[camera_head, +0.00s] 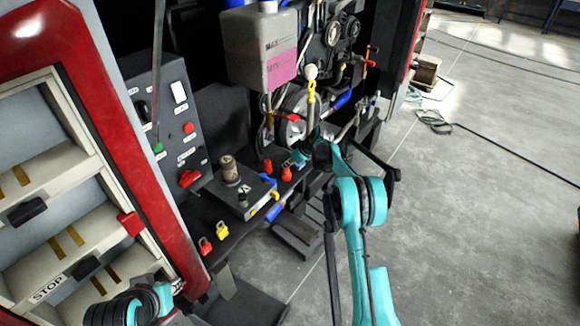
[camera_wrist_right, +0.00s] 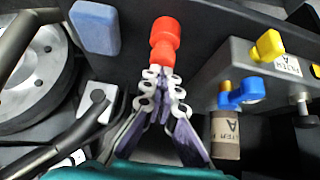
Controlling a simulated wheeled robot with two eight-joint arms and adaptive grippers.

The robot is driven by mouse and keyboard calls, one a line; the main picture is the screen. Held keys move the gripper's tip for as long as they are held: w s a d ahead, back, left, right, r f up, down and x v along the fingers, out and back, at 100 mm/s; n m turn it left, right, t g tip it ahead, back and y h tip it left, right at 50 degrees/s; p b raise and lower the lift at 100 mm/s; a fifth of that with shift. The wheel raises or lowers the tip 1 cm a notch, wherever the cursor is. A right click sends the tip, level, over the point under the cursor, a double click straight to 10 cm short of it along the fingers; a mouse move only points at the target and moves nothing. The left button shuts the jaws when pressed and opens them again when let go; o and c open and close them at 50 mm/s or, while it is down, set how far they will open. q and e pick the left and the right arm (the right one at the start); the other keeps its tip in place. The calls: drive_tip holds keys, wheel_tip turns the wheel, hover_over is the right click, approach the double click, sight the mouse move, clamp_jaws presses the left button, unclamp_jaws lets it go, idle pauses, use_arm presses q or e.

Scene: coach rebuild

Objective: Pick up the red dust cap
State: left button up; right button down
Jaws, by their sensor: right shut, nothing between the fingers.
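In the right wrist view a red dust cap (camera_wrist_right: 165,42) stands just beyond the tips of my right gripper (camera_wrist_right: 160,82). The fingers are closed together with nothing between them, and the cap is not in their hold. In the head view two red caps show on the dark ledge, one on the left (camera_head: 268,167) and one on the right (camera_head: 286,174). My right gripper (camera_head: 302,156) is close to the right one; its fingertips are hard to make out there. Part of my left arm shows at the bottom left, without clear fingers.
A grey filter box (camera_head: 240,190) with a brown cylinder and blue and yellow fittings stands left of the caps. A red padlock (camera_head: 205,246) and a yellow padlock (camera_head: 222,231) are at the ledge's near end. A blue block (camera_wrist_right: 95,28) is beside the cap. Open floor lies right.

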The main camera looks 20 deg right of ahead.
drive_tip(key=shift+f, duration=0.15)
drive_tip(key=shift+s+d, duration=0.75)
drive_tip(key=shift+s, duration=0.3)
drive_tip(key=shift+s+d, duration=0.15)
drive_tip(key=shift+s, duration=0.15)
